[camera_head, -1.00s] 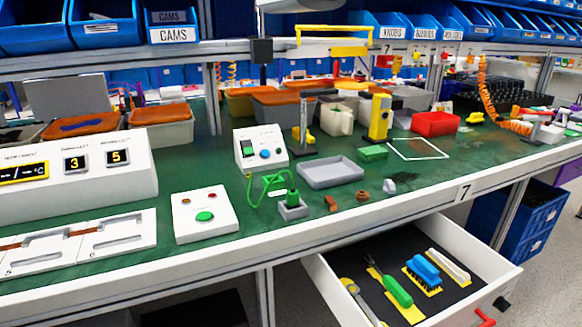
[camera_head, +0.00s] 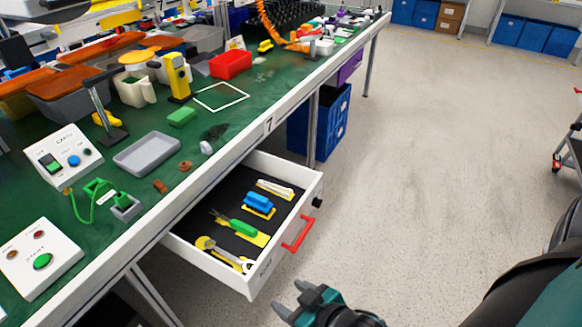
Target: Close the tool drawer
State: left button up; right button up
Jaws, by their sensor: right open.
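The tool drawer (camera_head: 180,238) is white with a black lining and is pulled out from under the workbench. Its red handle (camera_head: 299,235) is on the front panel. My right gripper (camera_head: 290,299) shows at the bottom of the view. It is open and empty, in front of the drawer and below the handle in the picture, apart from both. My left gripper is not in view.
The green workbench (camera_head: 160,205) runs diagonally and carries a grey tray (camera_head: 147,153), a red bin (camera_head: 231,64) and white control boxes (camera_head: 62,157). Blue crates (camera_head: 318,125) stand under the bench beyond the drawer. The grey floor (camera_head: 440,130) to the right is largely clear.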

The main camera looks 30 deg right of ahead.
aim_at(187, 239)
jog(key=z, duration=1.05)
jog(key=i+l+u, duration=0.15)
jog(key=u, duration=0.2)
jog(key=i+l+u, duration=0.1)
jog(key=l+u, duration=0.3)
jog(key=j, duration=0.15)
